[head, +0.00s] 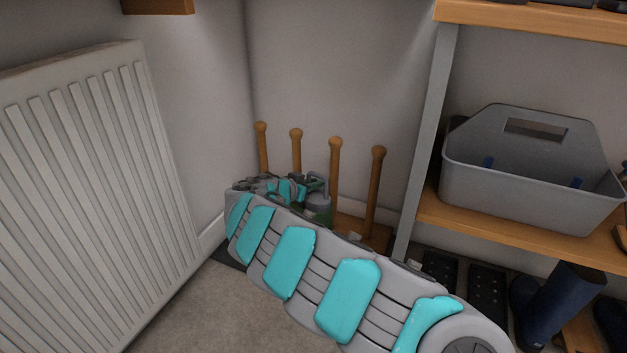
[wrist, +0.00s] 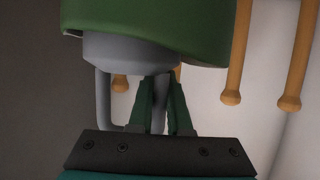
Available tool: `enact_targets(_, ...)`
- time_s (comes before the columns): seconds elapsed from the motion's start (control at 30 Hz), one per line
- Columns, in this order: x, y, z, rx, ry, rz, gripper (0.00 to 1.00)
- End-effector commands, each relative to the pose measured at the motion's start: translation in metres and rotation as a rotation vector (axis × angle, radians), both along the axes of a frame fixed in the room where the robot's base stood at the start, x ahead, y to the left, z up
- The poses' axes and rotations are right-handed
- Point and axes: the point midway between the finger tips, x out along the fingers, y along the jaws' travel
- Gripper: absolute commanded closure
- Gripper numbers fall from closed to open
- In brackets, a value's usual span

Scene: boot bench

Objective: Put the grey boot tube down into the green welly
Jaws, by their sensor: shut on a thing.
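The grey boot tube (wrist: 130,55) fills the upper middle of the wrist view, which looks upside down. Its looped handle (wrist: 104,100) shows on the left and passes between the fingers. My gripper (wrist: 162,88) is shut on this handle. The green welly (wrist: 215,30) covers the top of the wrist view, its rim overlapping the tube's far part, which is hidden; it looks inside the welly, but how deep I cannot tell. In the head view the tube (head: 319,203) is small beside my gripper (head: 309,186), with a sliver of green below it; my arm hides most of the welly.
Wooden pegs of a boot rack (head: 371,195) stand around the tube, close to my gripper. A white radiator (head: 95,200) is left. Right, a shelf post (head: 425,140) and a grey caddy (head: 530,185) stand above a blue boot (head: 560,300). Carpet (head: 210,310) is clear in front.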

Motion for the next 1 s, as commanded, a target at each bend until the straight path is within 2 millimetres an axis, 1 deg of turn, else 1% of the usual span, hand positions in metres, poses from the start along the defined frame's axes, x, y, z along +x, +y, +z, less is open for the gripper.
enact_targets(0.23,0.000,0.000,-0.011,0.000,0.000,0.000,1.00)
enact_targets(0.27,0.000,0.000,-0.010,-0.001,-0.001,0.000,0.80)
enact_targets(0.53,0.000,0.000,-0.010,0.000,-0.001,0.000,0.50)
enact_targets(0.57,0.000,0.000,-0.010,0.000,-0.001,0.000,0.49)
enact_targets(0.83,0.000,0.000,-0.008,0.000,-0.001,0.000,0.49)
enact_targets(1.0,0.000,0.001,0.003,0.000,-0.002,0.001,0.49)
